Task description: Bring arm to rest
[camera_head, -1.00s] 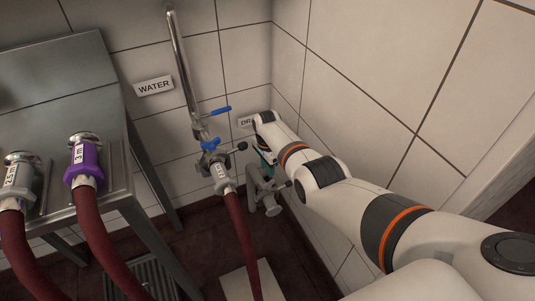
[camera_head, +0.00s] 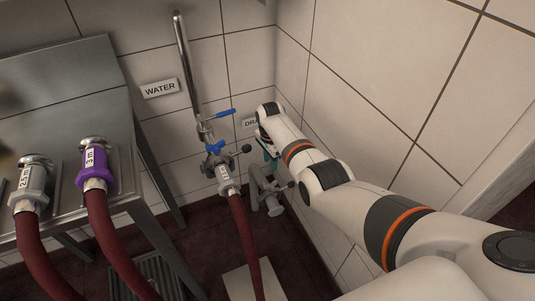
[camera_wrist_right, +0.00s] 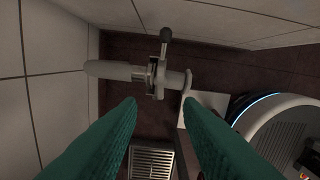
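My right arm comes in from the right in the head view, reaching to the corner by the drain sign. Its gripper (camera_head: 268,150) is mostly hidden behind the wrist and the pipework there. In the right wrist view the green fingers of my right gripper (camera_wrist_right: 160,115) stand wide apart with nothing between them. A grey drain valve (camera_wrist_right: 158,76) with a black-knobbed lever lies beyond the fingertips, and no contact shows. The drain valve (camera_head: 268,192) also shows in the head view, below the gripper. My left gripper is in neither view.
A water pipe with blue handles (camera_head: 215,147) and a connected red hose (camera_head: 243,240) stands left of the arm. A steel table (camera_head: 62,120) at left holds two hose ends, one with a purple collar (camera_head: 95,165). Tiled walls (camera_head: 390,80) close the corner. A floor grate (camera_wrist_right: 152,162) lies below.

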